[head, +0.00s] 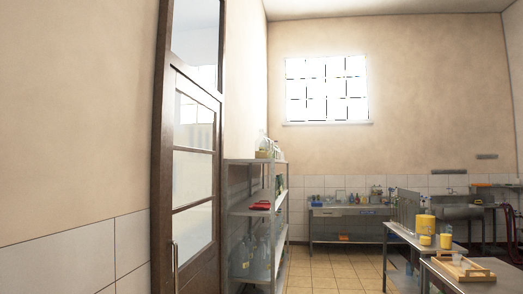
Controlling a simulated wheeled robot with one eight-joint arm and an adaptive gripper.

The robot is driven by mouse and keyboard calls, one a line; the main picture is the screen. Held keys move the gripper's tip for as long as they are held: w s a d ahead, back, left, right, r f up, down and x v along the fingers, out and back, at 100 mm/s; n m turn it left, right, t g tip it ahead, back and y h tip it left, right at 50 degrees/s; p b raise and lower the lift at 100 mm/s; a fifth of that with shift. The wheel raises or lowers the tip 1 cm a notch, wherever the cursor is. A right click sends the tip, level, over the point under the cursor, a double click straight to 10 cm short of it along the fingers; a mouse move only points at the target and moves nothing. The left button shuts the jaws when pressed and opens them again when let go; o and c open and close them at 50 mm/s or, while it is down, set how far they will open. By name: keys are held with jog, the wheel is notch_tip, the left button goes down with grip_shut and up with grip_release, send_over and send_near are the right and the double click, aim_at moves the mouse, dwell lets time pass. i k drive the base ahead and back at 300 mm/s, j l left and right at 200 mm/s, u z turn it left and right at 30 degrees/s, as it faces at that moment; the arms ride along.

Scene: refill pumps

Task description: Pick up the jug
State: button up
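No thing in the head view can be told for sure as the jug. A large yellow container (425,226) stands on a metal table at the right. Two smaller yellow vessels, a left one (425,240) and a right one (446,241), stand in front of it. A small pale, clear vessel (457,259) is at the wooden tray (481,272) on the nearer table; it is too small to make out a handle or spout. My gripper is not in view.
A dark wooden glazed door (187,150) stands at the left. Beyond it is a metal shelf rack (245,212) with bottles and a red item (260,205). A steel bench (345,212) lines the back wall. Tiled floor (318,268) is open between the rack and the tables.

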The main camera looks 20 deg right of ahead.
aim_at(260, 145)
jog(key=u, duration=2.5)
jog(key=z, duration=3.15)
jog(key=i+l, duration=0.1)
jog(key=l, duration=0.25)
jog(key=i+l, duration=0.15)
jog(key=l, duration=0.2)
jog(key=i+l, duration=0.45)
jog(key=i, duration=0.15)
jog(key=i+l, duration=0.4)
jog(key=i, duration=0.2)
jog(key=i+l, duration=0.45)
jog(key=i, duration=0.2)
